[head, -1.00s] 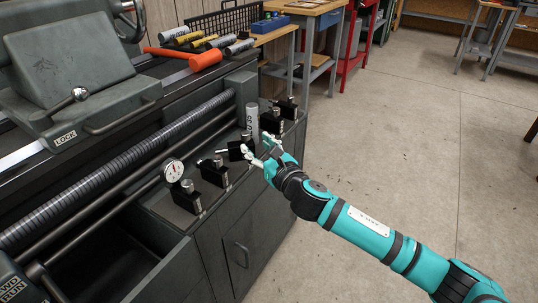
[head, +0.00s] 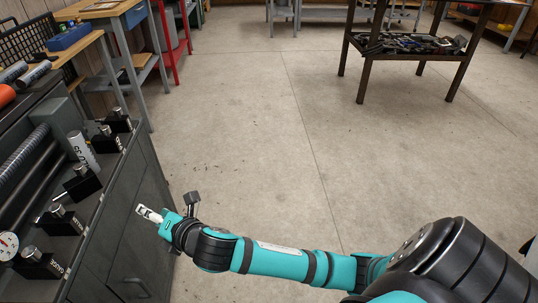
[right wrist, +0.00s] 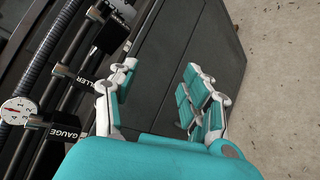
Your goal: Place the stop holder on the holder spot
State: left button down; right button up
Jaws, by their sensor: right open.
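Several black block holders with metal knobs stand in a row along the bench's front ledge; I cannot tell which is the stop holder. One (head: 82,183) sits mid-row with a pin pointing left. Another (head: 60,220) and one beside a dial gauge (head: 38,263) are nearer; two more (head: 107,138) (head: 118,120) stand at the far end. In the right wrist view the gauge holder (right wrist: 65,134) and a holder lettered "LLER" (right wrist: 82,82) show. My right gripper (head: 147,213) is open and empty, right of the row and apart from it; its spread fingers (right wrist: 160,75) face the cabinet. No marked holder spot is discernible.
The grey cabinet (head: 125,235) drops below the ledge. A dark table with a tool tray (head: 410,45) is at the back right. The concrete floor (head: 260,120) between is clear.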

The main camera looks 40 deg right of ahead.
jog(key=s+d+f+m+g+h, duration=0.1)
jog(key=s+d+f+m+g, duration=0.2)
jog(key=s+m, duration=0.5)
jog(key=s+d+f+m+g+h, duration=0.1)
jog(key=s+d+f+m+g, duration=0.3)
jog(key=s+f+m, duration=0.4)
jog(key=s+d+f+m+g+h, duration=0.1)
jog(key=s+d+f+m+g, duration=0.2)
jog(key=s+m, duration=0.5)
jog(key=s+d+f, duration=0.1)
jog(key=s+f, duration=0.1)
jog(key=s, duration=0.1)
jog(key=shift+s+d+f+m+g, duration=0.25)
jog(key=shift+s+d+m+g, duration=0.05)
jog(key=shift+d, duration=0.05)
